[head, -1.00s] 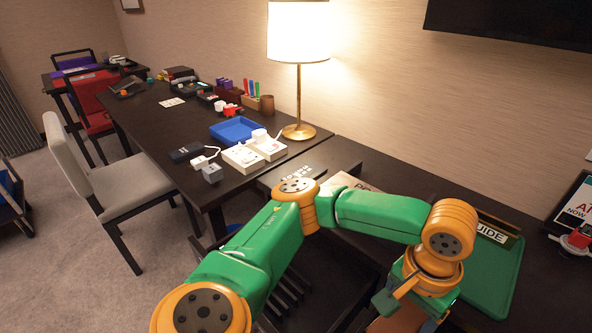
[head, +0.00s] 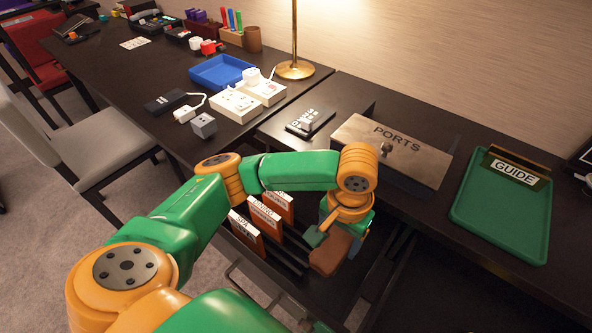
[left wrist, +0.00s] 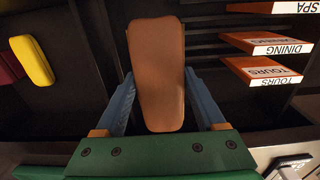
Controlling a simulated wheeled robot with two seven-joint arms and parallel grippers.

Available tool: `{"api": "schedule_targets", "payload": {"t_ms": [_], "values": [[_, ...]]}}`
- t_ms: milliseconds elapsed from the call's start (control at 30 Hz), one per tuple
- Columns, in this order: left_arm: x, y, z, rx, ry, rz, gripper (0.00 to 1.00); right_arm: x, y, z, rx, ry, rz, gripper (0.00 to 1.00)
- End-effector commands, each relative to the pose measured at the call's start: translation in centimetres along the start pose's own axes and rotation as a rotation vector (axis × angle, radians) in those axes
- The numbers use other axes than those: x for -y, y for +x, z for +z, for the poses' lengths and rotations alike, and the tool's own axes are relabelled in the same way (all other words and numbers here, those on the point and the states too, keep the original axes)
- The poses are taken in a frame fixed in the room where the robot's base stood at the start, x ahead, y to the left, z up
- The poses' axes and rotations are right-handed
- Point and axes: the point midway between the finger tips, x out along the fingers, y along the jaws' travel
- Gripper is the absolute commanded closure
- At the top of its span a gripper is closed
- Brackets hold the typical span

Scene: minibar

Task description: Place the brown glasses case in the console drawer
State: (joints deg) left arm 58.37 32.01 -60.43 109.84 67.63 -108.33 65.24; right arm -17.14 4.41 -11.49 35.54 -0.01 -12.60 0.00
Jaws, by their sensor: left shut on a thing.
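The brown glasses case (head: 331,252) is held in my left gripper (head: 330,236), tilted, over a dark open drawer-like space below the console top. In the left wrist view the case (left wrist: 156,75) lies lengthwise between the two blue fingers, which press on both its sides. Beneath it is a dark interior (left wrist: 215,105) with orange-brown labelled cards, SPA, DINING and TOURS (left wrist: 262,72). The cards also show in the head view (head: 265,215), left of the case. The case appears above the floor of this space; the exact gap is unclear. My right gripper is not in view.
A yellow case-like object (left wrist: 32,60) lies at the left in the left wrist view, beside a dark red one. On the console top are the PORTS box (head: 390,150) and the green GUIDE tray (head: 503,210). A grey chair (head: 105,150) stands at left.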

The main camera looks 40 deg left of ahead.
Motion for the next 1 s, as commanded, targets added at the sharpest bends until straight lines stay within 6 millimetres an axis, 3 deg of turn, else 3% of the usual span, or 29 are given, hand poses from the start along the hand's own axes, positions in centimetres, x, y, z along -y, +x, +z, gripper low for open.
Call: {"api": "schedule_targets", "payload": {"t_ms": [33, 233, 567, 700, 800, 1000], "values": [[-0.2, 2.8, 0.1, 0.002, 0.002, 0.001, 0.89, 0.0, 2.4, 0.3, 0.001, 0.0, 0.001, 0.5], [-0.7, 7.5, 0.2, 0.005, 0.002, -0.001, 0.89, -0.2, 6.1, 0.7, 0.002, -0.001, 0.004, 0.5], [-0.8, 13.5, 0.3, 0.005, 0.002, -0.004, 0.89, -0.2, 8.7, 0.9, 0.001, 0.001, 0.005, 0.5], [-0.8, 16.8, 0.3, 0.005, 0.001, -0.004, 0.89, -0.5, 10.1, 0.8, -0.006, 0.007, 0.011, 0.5], [-0.8, 18.2, 0.3, 0.004, 0.002, -0.003, 0.89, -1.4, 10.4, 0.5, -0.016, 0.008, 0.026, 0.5], [-0.8, 18.1, 0.2, 0.003, 0.002, -0.003, 0.89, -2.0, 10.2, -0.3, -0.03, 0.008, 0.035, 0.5]]}}
